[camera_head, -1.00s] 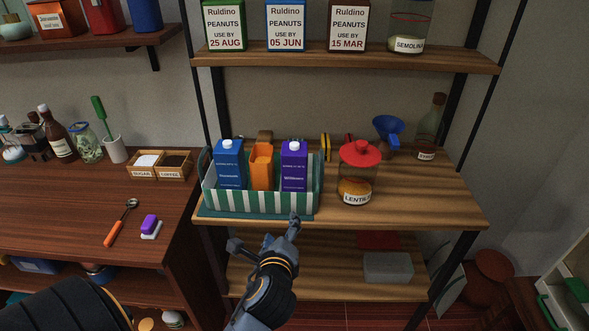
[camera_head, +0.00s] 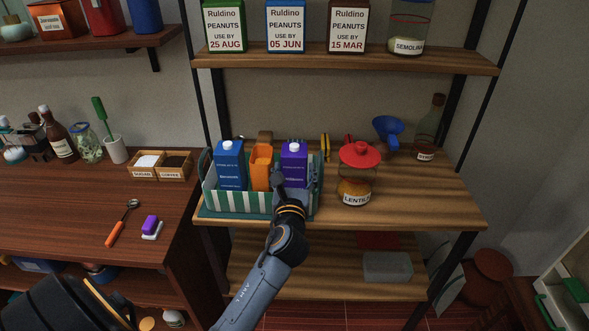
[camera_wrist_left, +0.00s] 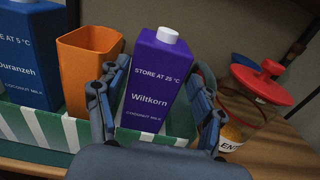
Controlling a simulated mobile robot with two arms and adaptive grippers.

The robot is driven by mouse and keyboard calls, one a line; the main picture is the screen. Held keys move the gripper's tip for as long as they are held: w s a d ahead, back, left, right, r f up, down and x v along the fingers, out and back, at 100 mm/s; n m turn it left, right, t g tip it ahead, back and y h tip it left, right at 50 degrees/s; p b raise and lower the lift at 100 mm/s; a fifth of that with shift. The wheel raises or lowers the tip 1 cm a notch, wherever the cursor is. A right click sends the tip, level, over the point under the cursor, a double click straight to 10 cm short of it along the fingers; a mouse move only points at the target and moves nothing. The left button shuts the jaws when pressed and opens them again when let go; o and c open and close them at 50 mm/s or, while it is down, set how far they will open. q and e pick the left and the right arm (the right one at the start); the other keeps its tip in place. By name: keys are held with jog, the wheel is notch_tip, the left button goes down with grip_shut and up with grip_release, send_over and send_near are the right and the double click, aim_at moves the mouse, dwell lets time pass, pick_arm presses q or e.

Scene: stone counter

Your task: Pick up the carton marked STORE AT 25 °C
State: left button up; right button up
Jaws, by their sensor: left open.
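The purple carton (camera_head: 294,155) stands upright in the green-and-white striped crate (camera_head: 240,202), at its right end. In the left wrist view the carton (camera_wrist_left: 154,80) reads "STORE AT 25 °C" and "Wiltkorn", with a white cap. My left gripper (camera_head: 294,180) is open at the carton's near side. In the left wrist view its fingers stand left and right of the carton's lower part, with nothing gripped; contact cannot be told. A blue carton (camera_wrist_left: 30,50) reads "STORE AT 5 °C". My right gripper is not in view.
An open orange container (camera_wrist_left: 88,65) stands between the cartons, close to my left finger. A red-lidded lentil jar (camera_head: 356,185) stands right of the crate. A blue funnel (camera_head: 388,130) and a bottle (camera_head: 430,128) are behind it. The shelf above holds peanut boxes (camera_head: 286,25).

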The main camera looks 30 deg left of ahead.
pick_arm(q)
jog(key=shift+p+x, duration=0.35)
jog(key=shift+x, duration=2.35)
jog(key=shift+s+r, duration=0.1)
jog(key=shift+r, duration=0.05)
jog(key=c, duration=1.2)
jog(key=shift+r, duration=0.15)
jog(key=shift+c, duration=0.7)
